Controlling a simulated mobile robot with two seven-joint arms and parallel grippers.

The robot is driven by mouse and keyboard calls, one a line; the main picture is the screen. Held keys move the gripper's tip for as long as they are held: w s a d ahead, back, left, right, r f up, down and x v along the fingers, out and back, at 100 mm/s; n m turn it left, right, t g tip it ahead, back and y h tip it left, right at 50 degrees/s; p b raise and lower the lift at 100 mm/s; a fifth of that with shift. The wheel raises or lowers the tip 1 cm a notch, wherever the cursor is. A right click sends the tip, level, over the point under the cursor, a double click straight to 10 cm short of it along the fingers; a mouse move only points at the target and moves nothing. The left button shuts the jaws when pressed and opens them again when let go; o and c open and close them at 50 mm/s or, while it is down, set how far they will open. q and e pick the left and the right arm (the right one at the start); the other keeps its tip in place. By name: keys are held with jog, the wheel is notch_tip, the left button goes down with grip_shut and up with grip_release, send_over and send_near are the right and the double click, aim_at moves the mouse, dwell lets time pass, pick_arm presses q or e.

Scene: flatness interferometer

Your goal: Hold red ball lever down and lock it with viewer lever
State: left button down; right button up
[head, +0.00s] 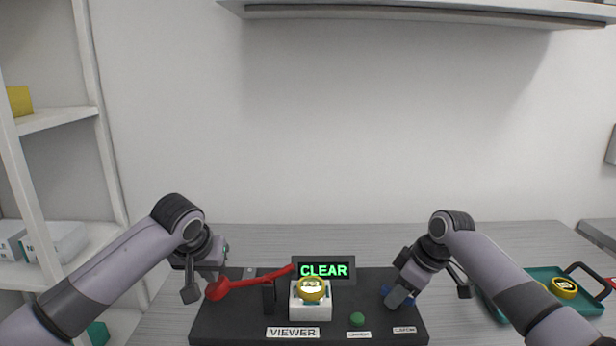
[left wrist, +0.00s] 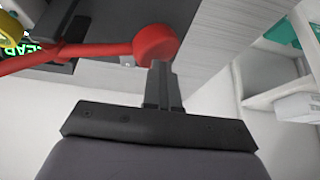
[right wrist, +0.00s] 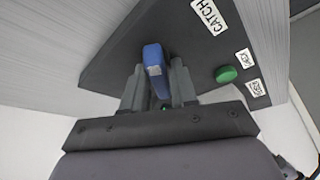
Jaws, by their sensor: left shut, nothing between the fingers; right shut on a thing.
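The red ball lever (head: 250,281) slants down to the left from beside the display, with its ball (head: 217,289) at the low left end. My left gripper (head: 190,291) is shut and empty beside the ball. In the left wrist view its closed fingertips (left wrist: 161,72) are close to the red ball (left wrist: 155,43); I cannot tell whether they touch. My right gripper (head: 396,297) is shut on a blue lever (right wrist: 153,60), which stands near a label reading CATCH (right wrist: 210,15). The black base (head: 240,325) carries a label reading VIEWER (head: 293,333).
A yellow disc (head: 312,288) sits on a white block (head: 311,311) below a display reading CLEAR (head: 324,270). A green button (head: 357,319) is on the base. A teal tray (head: 590,307) with another yellow disc (head: 564,287) lies right. Shelves (head: 70,118) stand left.

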jog(key=shift+a+n+g+y, duration=0.15)
jog(key=shift+n+g, duration=0.15)
jog(key=shift+n, duration=0.5)
jog(key=shift+n+g+y, duration=0.15)
jog(key=shift+n+g, duration=0.15)
jog(key=shift+n, duration=0.5)
jog(key=o, duration=0.6)
jog(key=shift+r, duration=2.8)
grip_shut()
